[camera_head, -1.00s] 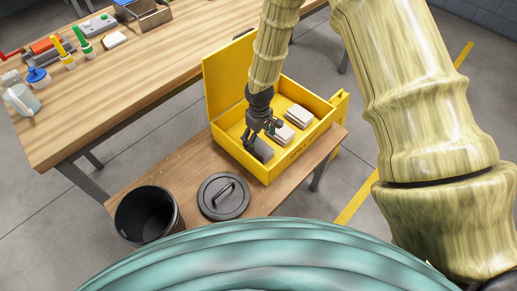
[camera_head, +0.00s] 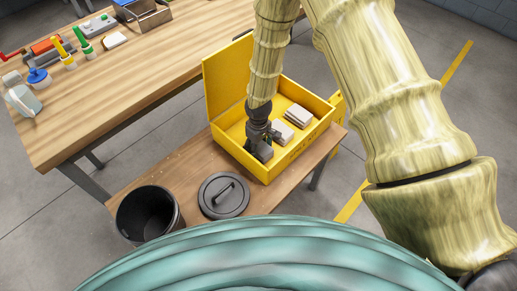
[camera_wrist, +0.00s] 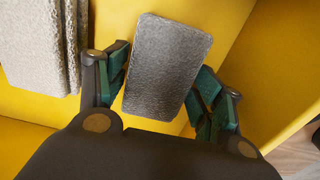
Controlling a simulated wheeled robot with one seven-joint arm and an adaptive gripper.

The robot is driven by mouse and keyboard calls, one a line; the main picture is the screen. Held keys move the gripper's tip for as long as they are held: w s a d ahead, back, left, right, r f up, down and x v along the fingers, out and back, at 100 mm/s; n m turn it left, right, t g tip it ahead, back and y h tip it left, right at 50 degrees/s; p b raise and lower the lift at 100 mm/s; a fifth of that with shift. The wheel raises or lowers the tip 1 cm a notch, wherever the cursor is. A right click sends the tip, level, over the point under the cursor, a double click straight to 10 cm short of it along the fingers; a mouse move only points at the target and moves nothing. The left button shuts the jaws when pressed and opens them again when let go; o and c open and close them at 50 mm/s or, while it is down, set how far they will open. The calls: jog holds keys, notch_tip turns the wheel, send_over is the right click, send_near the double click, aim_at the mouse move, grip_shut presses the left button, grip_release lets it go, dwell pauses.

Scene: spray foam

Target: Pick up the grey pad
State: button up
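The grey pad (camera_wrist: 168,68) is a rounded rectangular block with a rough surface, standing in the yellow box (camera_head: 225,143). In the wrist view it lies between the two green-padded fingers of my gripper (camera_wrist: 160,95). The fingers are spread, with a narrow gap visible on each side of the pad. In the head view my gripper (camera_head: 260,140) reaches down into the near left part of the box, and the grey pad (camera_head: 264,152) shows partly beneath it.
Pale pads (camera_head: 297,116) lie in the box to the right of my gripper; one stack (camera_wrist: 40,45) is close to the left finger. The yellow lid stands open at the back. A black bin (camera_head: 147,213) and round black lid (camera_head: 223,196) are nearby. A workbench (camera_head: 110,85) holds tools.

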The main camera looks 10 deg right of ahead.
aim_at(259, 146)
jog(key=c, duration=0.6)
jog(key=shift+r+b, duration=0.45)
jog(key=shift+r, duration=4.6)
jog(key=o, duration=0.3)
jog(key=shift+c, duration=0.5)
